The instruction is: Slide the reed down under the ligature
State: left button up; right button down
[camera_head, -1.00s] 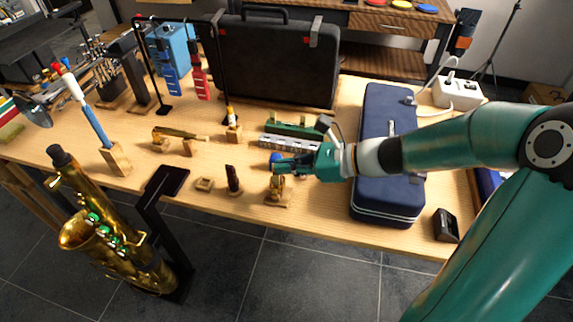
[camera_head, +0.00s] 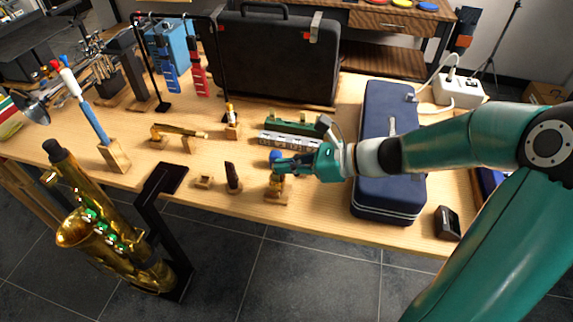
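My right gripper (camera_head: 282,166) reaches in from the right, just above and behind a small wooden stand (camera_head: 276,199) at the table's front edge. A gold-coloured piece (camera_head: 276,184) sits on this stand, perhaps the ligature; the fingers partly cover it. Whether they touch it or hold anything is too small to tell. A dark upright piece (camera_head: 232,177), which looks like a mouthpiece, stands on its own base to the left. I cannot make out the reed for certain. My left gripper is out of view.
A navy case (camera_head: 385,205) lies right of the gripper, under my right arm. A gold saxophone (camera_head: 100,225) stands in front of the table at left. A small wooden holder (camera_head: 204,182), a grey strip (camera_head: 290,141) and a black case (camera_head: 275,60) are also around.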

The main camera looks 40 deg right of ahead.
jog(key=shift+f, duration=0.1)
jog(key=c, duration=1.2)
grip_release()
jog(key=shift+c, duration=0.2)
jog(key=v, duration=1.2)
jog(key=shift+f, duration=0.1)
